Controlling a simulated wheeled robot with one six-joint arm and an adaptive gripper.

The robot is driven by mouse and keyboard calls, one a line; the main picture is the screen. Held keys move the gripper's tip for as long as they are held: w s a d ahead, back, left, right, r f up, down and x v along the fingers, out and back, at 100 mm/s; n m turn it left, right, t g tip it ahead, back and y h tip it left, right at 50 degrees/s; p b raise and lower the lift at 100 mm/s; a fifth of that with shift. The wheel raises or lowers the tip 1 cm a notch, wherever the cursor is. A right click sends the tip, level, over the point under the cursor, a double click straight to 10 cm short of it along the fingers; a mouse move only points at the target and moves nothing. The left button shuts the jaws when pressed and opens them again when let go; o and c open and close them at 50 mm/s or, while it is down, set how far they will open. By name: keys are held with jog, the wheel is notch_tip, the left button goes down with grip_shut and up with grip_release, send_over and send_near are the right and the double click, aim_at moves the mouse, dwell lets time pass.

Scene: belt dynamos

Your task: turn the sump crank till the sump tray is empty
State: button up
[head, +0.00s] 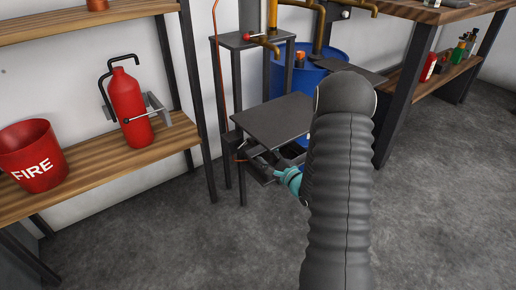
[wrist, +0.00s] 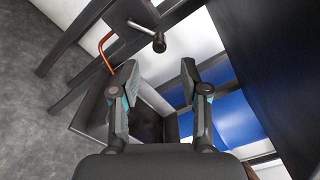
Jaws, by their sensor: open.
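A crank with a dark knob (wrist: 158,42) on a short arm shows in the wrist view, just beyond my fingertips. I take it for the sump crank. My gripper (wrist: 159,75) is open and empty, its two fingers apart on either side below the knob, not touching it. In the head view my gripper (head: 278,172) is under the grey stand top, partly hidden by my arm. A dark box-like part (wrist: 147,122), perhaps the sump tray, shows between the fingers in the wrist view. Its contents cannot be seen.
The grey stand top (head: 272,121) lies over the gripper's place. An orange pipe (wrist: 104,50) bends near the crank. A blue barrel (head: 324,66) stands behind. A wooden shelf (head: 95,170) at left holds a fire bucket (head: 32,153) and extinguisher (head: 128,108). The floor in front is clear.

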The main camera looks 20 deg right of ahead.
jog(key=shift+v, duration=2.3)
